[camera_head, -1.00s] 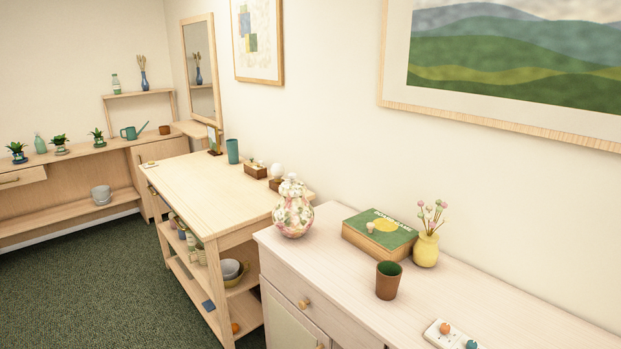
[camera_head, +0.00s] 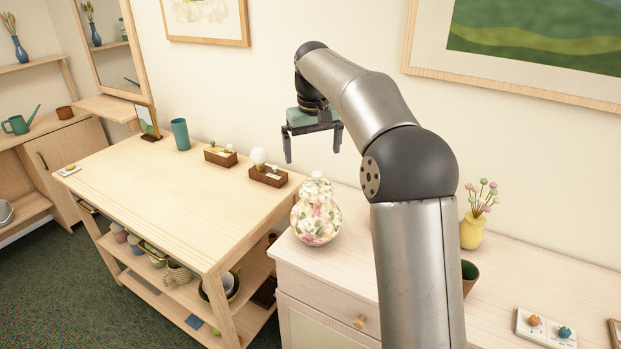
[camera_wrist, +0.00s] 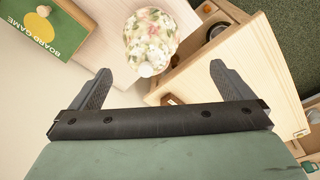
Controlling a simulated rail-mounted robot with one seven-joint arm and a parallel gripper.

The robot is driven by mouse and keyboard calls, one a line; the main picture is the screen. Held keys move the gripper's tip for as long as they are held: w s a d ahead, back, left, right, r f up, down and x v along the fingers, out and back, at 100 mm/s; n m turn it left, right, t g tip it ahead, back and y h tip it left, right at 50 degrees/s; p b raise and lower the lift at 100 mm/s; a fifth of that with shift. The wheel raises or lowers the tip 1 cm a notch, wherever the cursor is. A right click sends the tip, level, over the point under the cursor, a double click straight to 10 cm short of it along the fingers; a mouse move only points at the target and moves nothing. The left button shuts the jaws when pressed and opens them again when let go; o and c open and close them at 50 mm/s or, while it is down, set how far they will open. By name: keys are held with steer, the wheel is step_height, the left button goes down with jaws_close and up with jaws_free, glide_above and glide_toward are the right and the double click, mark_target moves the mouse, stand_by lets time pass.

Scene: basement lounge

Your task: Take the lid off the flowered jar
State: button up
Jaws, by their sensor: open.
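The flowered jar (camera_head: 316,222) stands upright on the left end of the pale cabinet, pink and green flowers on white. Its lid, with a pale round knob (camera_head: 317,175), sits on top. In the wrist view the jar (camera_wrist: 152,35) is seen from above, its knob (camera_wrist: 146,70) pointing toward my gripper. My gripper (camera_head: 312,158) is open and empty, above and slightly behind the jar, fingers pointing down and apart from it. In the wrist view the knob lies between the lines of the two fingers (camera_wrist: 160,78), beyond their tips.
Wooden boxes (camera_head: 268,176) stand on the lower table (camera_head: 150,200) left of the jar. The wall is close behind.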

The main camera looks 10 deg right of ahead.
steer(key=r, duration=0.1)
glide_above(317, 183)
steer(key=s, duration=0.2)
steer(key=f, duration=0.4)
steer(key=w+f, duration=0.1)
steer(key=f, duration=0.2)
steer(key=w+f, duration=0.1)
steer(key=f, duration=0.3)
steer(key=shift+f+p, duration=0.35)
steer(key=shift+p, duration=0.05)
steer(key=shift+w+f+p, duration=0.2)
steer(key=shift+f+p, duration=0.2)
steer(key=shift+f, duration=0.9)
steer(key=shift+w+f+p, duration=0.2)
steer(key=shift+f+p, duration=0.15)
steer(key=shift+f, duration=0.9)
steer(key=c, duration=1)
